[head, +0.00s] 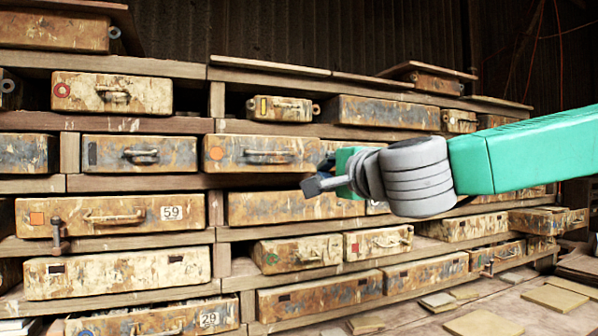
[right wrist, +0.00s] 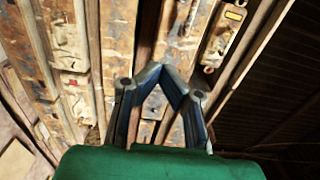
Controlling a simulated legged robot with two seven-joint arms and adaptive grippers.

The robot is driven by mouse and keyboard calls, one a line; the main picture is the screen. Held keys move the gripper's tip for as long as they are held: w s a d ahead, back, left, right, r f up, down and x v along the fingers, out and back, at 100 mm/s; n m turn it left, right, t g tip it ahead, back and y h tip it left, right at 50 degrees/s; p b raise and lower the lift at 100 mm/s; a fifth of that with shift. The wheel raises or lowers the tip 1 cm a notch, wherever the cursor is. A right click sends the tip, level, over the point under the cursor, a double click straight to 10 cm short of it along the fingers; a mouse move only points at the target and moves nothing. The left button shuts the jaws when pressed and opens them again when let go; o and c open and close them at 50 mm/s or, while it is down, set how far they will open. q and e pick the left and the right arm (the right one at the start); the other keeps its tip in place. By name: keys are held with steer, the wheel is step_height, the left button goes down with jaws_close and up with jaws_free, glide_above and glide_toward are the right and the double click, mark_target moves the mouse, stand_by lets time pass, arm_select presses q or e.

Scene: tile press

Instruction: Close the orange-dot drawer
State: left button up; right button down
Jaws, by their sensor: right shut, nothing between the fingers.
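The orange-dot drawer (head: 235,153) is a rusty, paint-worn box front in the middle of the shelving in the head view. It has a round orange dot at its left end and a bar handle (head: 268,157). How far it stands out from the shelf is hard to tell. My right gripper (head: 312,187) is in front of the shelves, just below and right of this drawer, apart from the handle. In the right wrist view its fingers (right wrist: 163,70) meet at the tips, shut and empty. I cannot pick out the orange dot there. My left gripper is out of view.
Similar drawers surround it, including one with an orange square (head: 140,216) marked 59 at lower left and one with a red ring (head: 140,94) above. A lower drawer (head: 155,320) is marked 29. Loose flat tiles (head: 480,324) lie at lower right.

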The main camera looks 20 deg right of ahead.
mark_target(296, 171)
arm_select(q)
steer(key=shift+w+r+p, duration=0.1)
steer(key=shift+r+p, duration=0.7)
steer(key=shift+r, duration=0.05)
arm_select(e)
steer(key=w, duration=1.2)
steer(key=shift+a+f, duration=0.1)
steer(key=shift+a, duration=0.15)
